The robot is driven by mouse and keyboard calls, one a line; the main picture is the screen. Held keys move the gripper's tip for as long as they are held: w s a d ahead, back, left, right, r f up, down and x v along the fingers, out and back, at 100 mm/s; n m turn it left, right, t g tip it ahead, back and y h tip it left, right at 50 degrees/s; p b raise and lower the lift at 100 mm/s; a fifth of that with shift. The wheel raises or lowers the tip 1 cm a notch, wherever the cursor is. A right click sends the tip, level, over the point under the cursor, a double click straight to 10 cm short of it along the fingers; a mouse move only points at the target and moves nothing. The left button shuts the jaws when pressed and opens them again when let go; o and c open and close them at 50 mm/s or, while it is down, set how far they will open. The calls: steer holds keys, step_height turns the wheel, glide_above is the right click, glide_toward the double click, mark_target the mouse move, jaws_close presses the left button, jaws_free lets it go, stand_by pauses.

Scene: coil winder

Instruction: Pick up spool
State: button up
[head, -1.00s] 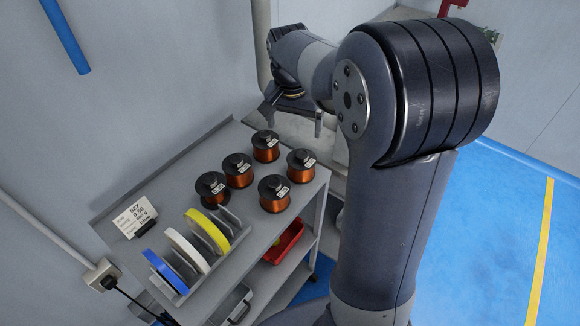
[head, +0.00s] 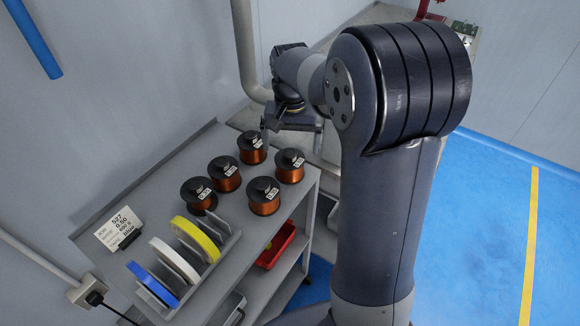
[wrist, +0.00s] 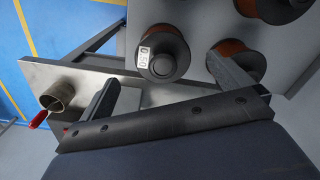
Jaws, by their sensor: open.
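Several spools of copper wire with black flanges and white labels stand upright on the grey cart top (head: 150,205). They include a far spool (head: 252,149), a right spool (head: 290,166) and a front spool (head: 264,196). My gripper (head: 292,138) is open and empty beyond the far end of the group. In the wrist view, one spool labelled 0.50 (wrist: 162,55) shows between the open fingers of my gripper (wrist: 163,69), just ahead of the tips; no contact is visible. Another spool (wrist: 236,58) is partly hidden by the right finger.
A rack with a blue disc (head: 152,284), a white disc (head: 175,262) and a yellow disc (head: 196,240) stands at the cart's front. A sign card (head: 119,229) stands beside it. A red bin (head: 277,246) is on the lower shelf. A wall and pipe (head: 246,55) border the back.

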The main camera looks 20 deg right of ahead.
mark_target(290, 163)
steer(key=f, duration=0.8)
steer(key=shift+w, duration=0.25)
steer(key=c, duration=1.5)
